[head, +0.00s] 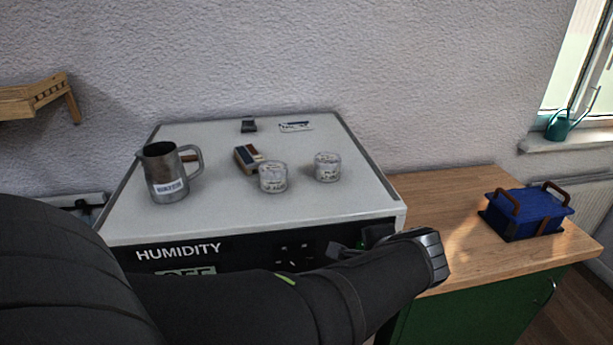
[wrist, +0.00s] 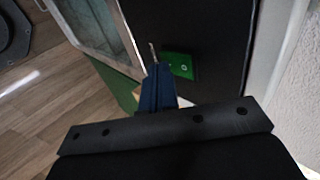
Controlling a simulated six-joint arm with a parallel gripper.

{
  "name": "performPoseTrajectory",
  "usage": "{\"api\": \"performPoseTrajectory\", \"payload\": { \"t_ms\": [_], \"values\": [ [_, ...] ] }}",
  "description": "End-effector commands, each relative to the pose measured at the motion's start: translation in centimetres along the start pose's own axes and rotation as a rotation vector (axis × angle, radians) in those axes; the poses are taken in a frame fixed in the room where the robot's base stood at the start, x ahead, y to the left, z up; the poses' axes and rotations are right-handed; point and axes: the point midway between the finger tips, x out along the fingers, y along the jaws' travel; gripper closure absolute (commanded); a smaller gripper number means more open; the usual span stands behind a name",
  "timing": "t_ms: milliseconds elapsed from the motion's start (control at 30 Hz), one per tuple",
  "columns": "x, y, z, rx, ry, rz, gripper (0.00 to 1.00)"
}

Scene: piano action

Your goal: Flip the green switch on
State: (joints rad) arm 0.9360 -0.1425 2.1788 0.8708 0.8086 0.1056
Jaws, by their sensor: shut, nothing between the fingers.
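The green switch plate (wrist: 181,65) is on the black front panel in the wrist view. It has a small round mark, and a thin metal lever (wrist: 153,52) shows at its left side. In the head view only a sliver of green (head: 361,244) shows, mostly hidden by my gripper. My gripper (wrist: 158,70) is shut and empty, its blue-grey fingertips right beside the plate and just below the lever. I cannot tell whether they touch the lever. The switch's position is unclear.
The white-topped cabinet (head: 225,215) has a HUMIDITY label and a display partly covered by my arm. On top stand a metal jug (head: 165,175), two jars (head: 272,177) and a brush-like block (head: 247,158). A blue box (head: 527,211) sits on the wooden counter (head: 440,200) at right.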

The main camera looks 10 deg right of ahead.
Motion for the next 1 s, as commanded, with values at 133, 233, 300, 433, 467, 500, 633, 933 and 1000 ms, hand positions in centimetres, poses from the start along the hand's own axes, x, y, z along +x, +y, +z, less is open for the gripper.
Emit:
{"api": "performPoseTrajectory", "payload": {
  "t_ms": [133,233,300,433,467,500,633,933,1000],
  "values": [
    [0.4,-0.1,0.0,0.000,-0.001,0.001,1.00],
    [0.3,-0.1,0.0,0.000,-0.001,0.000,1.00],
    [0.3,-0.1,0.0,0.000,-0.001,0.000,1.00],
    [0.2,-0.3,0.0,-0.001,0.000,-0.001,1.00],
    [0.1,-0.3,0.0,-0.001,0.000,-0.001,1.00],
    [0.0,-0.5,0.0,-0.001,0.001,-0.001,1.00],
    [-0.4,-0.9,0.0,-0.001,0.001,-0.001,1.00],
    [-0.8,-1.3,0.0,0.001,0.000,-0.001,1.00],
    [-0.8,-1.3,0.0,0.000,0.000,-0.001,1.00]
  ]
}}
